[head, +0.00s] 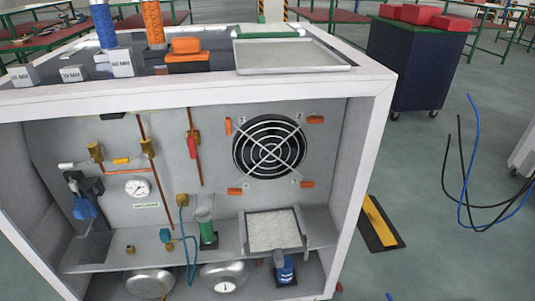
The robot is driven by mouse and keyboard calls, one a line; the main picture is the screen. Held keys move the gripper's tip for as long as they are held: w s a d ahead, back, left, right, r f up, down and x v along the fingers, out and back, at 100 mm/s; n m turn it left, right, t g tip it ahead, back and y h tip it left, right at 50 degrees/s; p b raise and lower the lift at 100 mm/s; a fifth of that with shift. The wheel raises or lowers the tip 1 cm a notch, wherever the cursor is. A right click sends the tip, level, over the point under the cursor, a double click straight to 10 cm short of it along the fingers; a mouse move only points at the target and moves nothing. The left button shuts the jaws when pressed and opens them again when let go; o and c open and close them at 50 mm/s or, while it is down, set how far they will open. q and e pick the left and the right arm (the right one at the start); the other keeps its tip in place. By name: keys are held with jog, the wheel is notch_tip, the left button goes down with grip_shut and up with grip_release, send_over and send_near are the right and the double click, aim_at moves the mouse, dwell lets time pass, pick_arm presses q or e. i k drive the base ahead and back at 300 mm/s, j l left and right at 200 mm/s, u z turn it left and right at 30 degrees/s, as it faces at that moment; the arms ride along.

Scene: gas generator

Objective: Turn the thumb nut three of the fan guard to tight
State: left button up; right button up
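The fan guard (269,147) is a round black fan grille with crossing pale bars, on the back panel of the white-framed cabinet. Orange thumb nuts sit around it: upper left (228,126), upper right (315,119), lower left (235,191) and lower right (308,184). The upper left one stands upright; the others lie roughly level. Neither of my grippers shows in the head view.
The cabinet frame (371,130) surrounds the panel, with a shelf below. A square filter (273,230) stands under the fan. A gauge (138,188) and copper pipes are at left. A grey tray (292,56) lies on top. Open floor (425,205) is at right, with a yellow-black plate (381,223).

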aim_at(306, 183)
jog(key=i+l+u, duration=0.5)
jog(key=l+u, duration=0.25)
jog(key=j, duration=0.1)
